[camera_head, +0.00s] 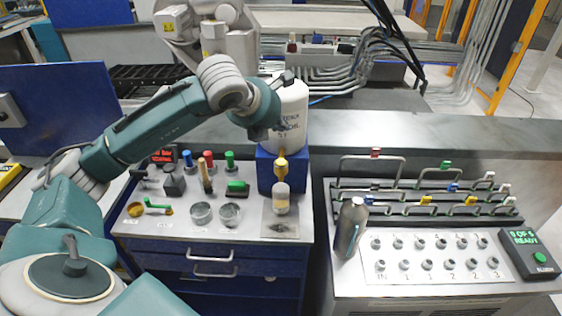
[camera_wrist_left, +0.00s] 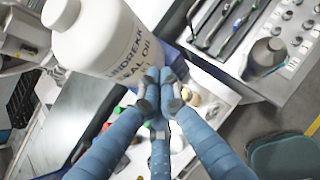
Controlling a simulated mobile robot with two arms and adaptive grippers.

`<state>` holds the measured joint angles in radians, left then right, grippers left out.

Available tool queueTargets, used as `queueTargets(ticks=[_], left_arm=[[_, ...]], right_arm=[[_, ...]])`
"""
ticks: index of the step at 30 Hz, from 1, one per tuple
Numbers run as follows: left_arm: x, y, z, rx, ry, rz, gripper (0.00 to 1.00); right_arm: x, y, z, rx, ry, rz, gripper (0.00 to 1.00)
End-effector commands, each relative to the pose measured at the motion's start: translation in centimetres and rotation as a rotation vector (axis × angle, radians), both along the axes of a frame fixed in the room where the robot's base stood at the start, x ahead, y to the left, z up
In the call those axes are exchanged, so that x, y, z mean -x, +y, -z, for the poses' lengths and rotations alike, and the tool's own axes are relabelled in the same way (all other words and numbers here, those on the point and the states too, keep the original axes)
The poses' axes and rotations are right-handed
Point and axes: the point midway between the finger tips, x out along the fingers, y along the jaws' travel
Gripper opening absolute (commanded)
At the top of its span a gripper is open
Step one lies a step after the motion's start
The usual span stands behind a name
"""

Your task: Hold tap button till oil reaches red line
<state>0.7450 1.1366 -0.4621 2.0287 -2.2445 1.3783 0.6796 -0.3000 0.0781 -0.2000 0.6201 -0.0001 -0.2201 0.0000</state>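The white oil canister (camera_head: 291,118) with dark lettering stands on a blue stand (camera_head: 265,172). A yellow tap (camera_head: 281,166) is at its front, above a small clear bottle (camera_head: 281,198) with pale contents; its red line and oil level are too small to make out. My left gripper (camera_head: 262,131) is at the canister's left front, above the tap. In the left wrist view, its blue fingers (camera_wrist_left: 161,88) are drawn together at the tips, beside the canister (camera_wrist_left: 95,38), with nothing visible between them. Their tips hide the tap button, so contact is unclear. My right gripper is not in view.
A grey bottle (camera_head: 349,228) stands on the right bench beside a rack (camera_head: 425,203) and a green-button box (camera_head: 531,254). A gap separates the benches.

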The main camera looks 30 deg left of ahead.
Motion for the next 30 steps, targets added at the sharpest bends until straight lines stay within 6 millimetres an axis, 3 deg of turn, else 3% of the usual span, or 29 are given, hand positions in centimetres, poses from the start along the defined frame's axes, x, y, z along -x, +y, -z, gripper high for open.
queueTargets(ticks=[15, 18, 23, 30], left_arm=[[0.1, 0.0, 6.3, -0.001, 0.003, 0.001, 0.0], [0.0, 0.0, 7.8, 0.0, -0.001, 0.001, 0.0], [0.0, 0.0, 8.6, 0.001, -0.001, 0.001, 0.0], [0.0, 0.0, 8.5, 0.001, 0.0, 0.001, 0.0]], right_arm=[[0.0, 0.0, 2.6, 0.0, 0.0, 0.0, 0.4], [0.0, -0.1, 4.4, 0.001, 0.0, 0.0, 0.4], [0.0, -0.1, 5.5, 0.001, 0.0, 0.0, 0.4], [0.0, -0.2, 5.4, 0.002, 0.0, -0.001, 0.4]])
